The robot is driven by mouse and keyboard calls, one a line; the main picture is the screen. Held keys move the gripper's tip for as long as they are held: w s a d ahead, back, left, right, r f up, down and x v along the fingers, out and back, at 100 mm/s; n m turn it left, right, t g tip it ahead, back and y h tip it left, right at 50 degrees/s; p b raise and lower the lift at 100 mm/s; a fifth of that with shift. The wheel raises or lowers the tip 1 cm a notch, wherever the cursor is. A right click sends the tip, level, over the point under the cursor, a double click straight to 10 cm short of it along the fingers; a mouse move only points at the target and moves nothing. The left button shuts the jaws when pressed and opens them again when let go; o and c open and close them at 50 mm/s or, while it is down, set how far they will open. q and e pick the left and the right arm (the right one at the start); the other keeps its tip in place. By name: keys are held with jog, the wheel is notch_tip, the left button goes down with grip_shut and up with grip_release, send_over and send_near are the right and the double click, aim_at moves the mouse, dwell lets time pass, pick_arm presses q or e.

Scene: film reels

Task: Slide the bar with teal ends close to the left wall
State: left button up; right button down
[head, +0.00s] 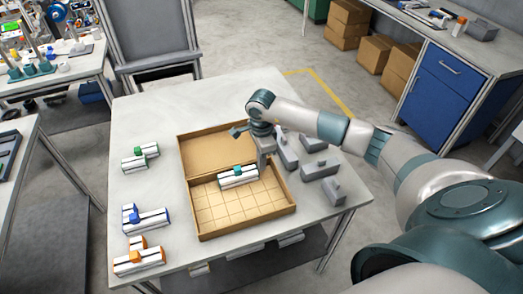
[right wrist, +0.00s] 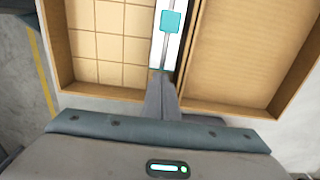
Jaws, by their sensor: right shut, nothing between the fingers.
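A white bar (head: 240,182) with a teal block on top lies in the open cardboard box (head: 246,231) on the table. It lies along the box's divider, in the gridded front compartment, left of my right gripper. In the right wrist view the bar (right wrist: 160,48) runs up out of frame, a thin teal edge at its near end. My right gripper (head: 263,170) is shut and empty, reaching down into the box. Its closed fingertips (right wrist: 160,78) are at the bar's near end; I cannot tell if they touch. The box's left wall (head: 189,203) is beyond the bar's other end.
Bars with green (head: 140,156), blue (head: 145,218) and orange (head: 139,259) parts lie on the table left of the box. Several grey blocks (head: 320,170) stand to its right.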

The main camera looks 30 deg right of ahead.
aim_at(234, 175)
pick_arm(q)
jog(key=shift+r, duration=0.4)
pick_arm(e)
jog(key=shift+f, duration=1)
